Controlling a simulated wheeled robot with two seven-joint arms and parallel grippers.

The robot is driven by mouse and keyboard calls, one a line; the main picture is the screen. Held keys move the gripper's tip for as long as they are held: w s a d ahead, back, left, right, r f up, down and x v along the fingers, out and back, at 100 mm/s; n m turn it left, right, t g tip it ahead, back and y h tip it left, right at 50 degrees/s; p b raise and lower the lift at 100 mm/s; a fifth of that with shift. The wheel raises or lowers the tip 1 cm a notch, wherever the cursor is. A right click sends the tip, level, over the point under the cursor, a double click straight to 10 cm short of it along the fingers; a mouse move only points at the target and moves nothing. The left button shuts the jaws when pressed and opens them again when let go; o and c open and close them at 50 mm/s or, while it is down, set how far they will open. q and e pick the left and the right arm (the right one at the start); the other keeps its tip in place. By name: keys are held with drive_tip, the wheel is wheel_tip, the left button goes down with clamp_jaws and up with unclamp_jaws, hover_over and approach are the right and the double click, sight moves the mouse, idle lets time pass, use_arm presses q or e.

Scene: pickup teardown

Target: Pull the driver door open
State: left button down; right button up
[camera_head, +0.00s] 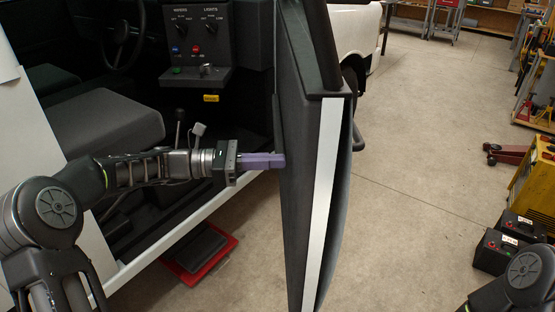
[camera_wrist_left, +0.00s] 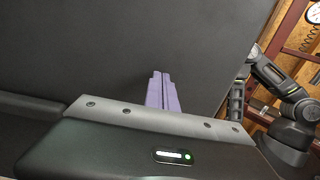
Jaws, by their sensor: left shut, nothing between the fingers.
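The driver door (camera_head: 318,170) stands swung out from the cab in the head view, seen nearly edge-on with a pale strip along its edge. My left gripper (camera_head: 283,160) has purple fingers that are shut with nothing between them. Their tips are at the inner face of the door; I cannot tell whether they touch it. In the left wrist view the closed purple fingers (camera_wrist_left: 162,92) point at a broad dark surface (camera_wrist_left: 120,45), the door panel. The door's outer handle is hidden. My right gripper is out of view; only part of that arm shows at the lower right.
The open cab shows a grey seat (camera_head: 105,125), a steering wheel (camera_head: 122,40) and a control panel (camera_head: 205,35). A red tray (camera_head: 200,255) lies on the floor under the sill. Batteries (camera_head: 495,250) and a yellow unit (camera_head: 533,195) stand at right.

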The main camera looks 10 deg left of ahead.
use_arm(q)
drive_tip(key=shift+w+d, duration=0.15)
drive_tip(key=shift+d, duration=0.4)
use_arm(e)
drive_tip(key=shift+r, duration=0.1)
